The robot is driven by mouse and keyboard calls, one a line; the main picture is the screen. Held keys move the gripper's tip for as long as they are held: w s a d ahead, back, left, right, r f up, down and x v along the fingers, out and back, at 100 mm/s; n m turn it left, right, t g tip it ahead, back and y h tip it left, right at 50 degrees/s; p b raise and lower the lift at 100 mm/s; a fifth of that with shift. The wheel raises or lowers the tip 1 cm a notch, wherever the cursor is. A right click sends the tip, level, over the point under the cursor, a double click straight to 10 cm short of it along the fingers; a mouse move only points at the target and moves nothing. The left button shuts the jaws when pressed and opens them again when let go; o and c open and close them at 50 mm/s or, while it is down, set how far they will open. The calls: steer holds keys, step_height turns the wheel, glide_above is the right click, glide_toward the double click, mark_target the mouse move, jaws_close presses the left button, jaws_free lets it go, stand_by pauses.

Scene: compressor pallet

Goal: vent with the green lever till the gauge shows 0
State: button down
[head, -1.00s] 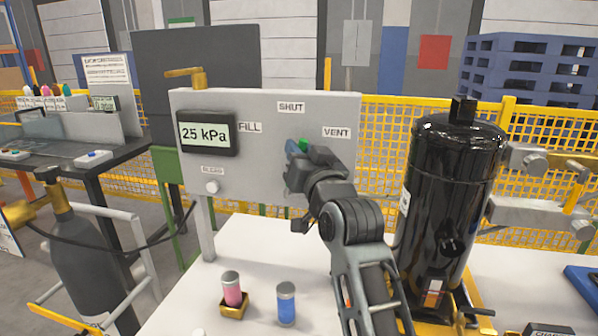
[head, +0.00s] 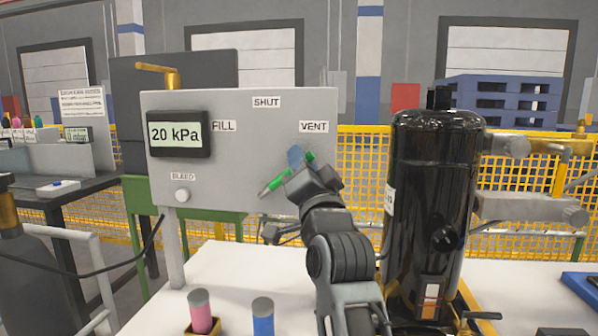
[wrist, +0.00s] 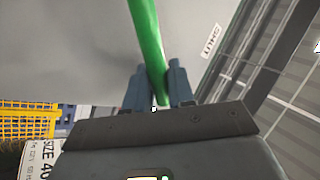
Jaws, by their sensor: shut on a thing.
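The grey panel (head: 235,101) carries the gauge (head: 179,134), which reads 20 kPa. The panel's labels are FILL, SHUT and VENT (head: 313,127). The green lever (head: 272,186) slants across the panel, its upper end toward the VENT label and its lower end down to the left. My gripper (head: 298,160) is shut on the lever near its upper end, below the VENT label. In the wrist view the green lever (wrist: 149,40) runs between the two blue-grey fingers.
A BLEED knob (head: 182,195) sits low on the panel. A black compressor (head: 432,200) stands close on the right of my arm.

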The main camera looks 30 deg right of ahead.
stand_by(0.4)
steer(key=c, duration=1.1)
jaws_free()
steer(key=b+v, duration=0.2)
steer(key=v, duration=0.6)
